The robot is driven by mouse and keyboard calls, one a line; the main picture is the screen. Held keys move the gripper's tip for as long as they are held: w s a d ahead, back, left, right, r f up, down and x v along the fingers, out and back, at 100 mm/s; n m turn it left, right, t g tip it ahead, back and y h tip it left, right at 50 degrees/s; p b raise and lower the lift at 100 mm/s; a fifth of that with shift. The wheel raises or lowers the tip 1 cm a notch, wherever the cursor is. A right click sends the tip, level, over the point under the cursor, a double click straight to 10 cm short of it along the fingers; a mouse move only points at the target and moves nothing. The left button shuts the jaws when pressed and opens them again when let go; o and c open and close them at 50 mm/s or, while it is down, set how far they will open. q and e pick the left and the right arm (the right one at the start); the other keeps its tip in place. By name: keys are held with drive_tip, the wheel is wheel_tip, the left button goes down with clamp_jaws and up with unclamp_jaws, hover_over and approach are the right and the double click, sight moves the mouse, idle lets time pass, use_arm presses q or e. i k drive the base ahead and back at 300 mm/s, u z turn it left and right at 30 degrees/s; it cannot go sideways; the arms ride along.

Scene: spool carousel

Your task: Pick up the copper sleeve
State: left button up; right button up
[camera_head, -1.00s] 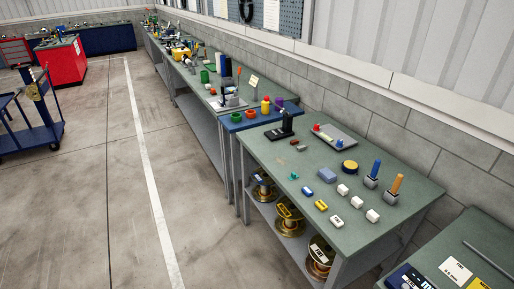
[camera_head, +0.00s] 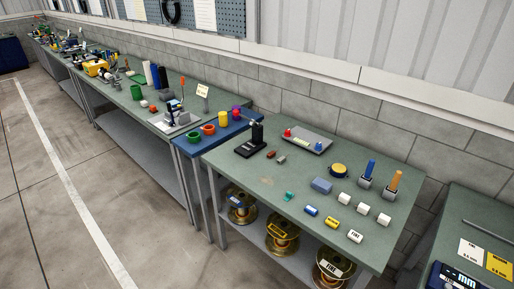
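Two small reddish-brown pieces lie on the green bench top (camera_head: 240,165), to the right of a black stand (camera_head: 254,142). One is a darker brown piece (camera_head: 271,154), the other a slightly greyer brown piece (camera_head: 281,160). They are too small to tell which, if either, is the copper sleeve. Neither of my grippers shows in this view.
Wire spools (camera_head: 282,236) stand on the shelf below. Open floor lies left.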

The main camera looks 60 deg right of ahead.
sight(271, 155)
drive_tip(key=z, duration=0.3)
drive_tip(key=i, duration=1.75)
drive_tip(key=z, duration=1.5)
drive_tip(key=i, duration=0.9)
drive_tip(key=z, duration=1)
